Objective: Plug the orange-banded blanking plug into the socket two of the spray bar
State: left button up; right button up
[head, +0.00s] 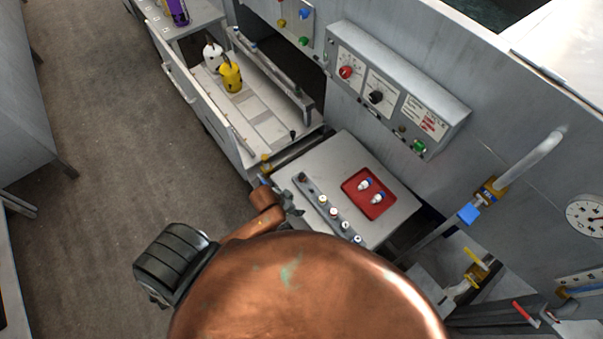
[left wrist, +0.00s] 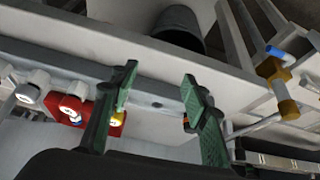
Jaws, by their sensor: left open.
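The spray bar (head: 328,206) is a grey bar on the light table, with several round pale fittings along it. In the left wrist view the bar (left wrist: 65,66) runs behind my fingers, and a small dark hole shows in it between them. My left gripper (head: 294,201) is at the bar's upper left end. Its green fingers (left wrist: 158,85) are apart with nothing held. Two white plugs with blue parts (head: 364,184) (head: 377,198) lie in the red tray (head: 352,190). I cannot make out an orange band. A small orange spot (left wrist: 186,120) shows beside the right finger.
A control box (head: 395,85) with knobs is on the wall behind the table. An open drawer (head: 255,115) at upper left holds a yellow bottle (head: 230,77) and a white one (head: 213,55). Pipes and valves (head: 477,265) stand at the right. The floor at left is clear.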

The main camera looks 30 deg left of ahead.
pick_arm(q)
jog(key=w+d+r+m+h+p, duration=0.1)
jog(key=w+d+r+m+p, duration=0.1)
jog(key=w+r, duration=0.3)
jog(key=g+p, duration=0.1)
send_over(301, 176)
jog(key=s+a, duration=0.1)
jog(key=s, duration=0.1)
jog(key=shift+s+a, duration=0.1)
jog(key=shift+m, duration=0.3)
jog(key=shift+p+x, duration=0.7)
jog(key=shift+x, duration=2.05)
pick_arm(e)
jog(key=r, duration=0.5)
jog(key=shift+s+a, duration=0.2)
jog(key=shift+s, duration=0.2)
jog(key=shift+a, duration=0.1)
pick_arm(q)
jog(key=c, duration=1)
jog(key=shift+c, duration=0.7)
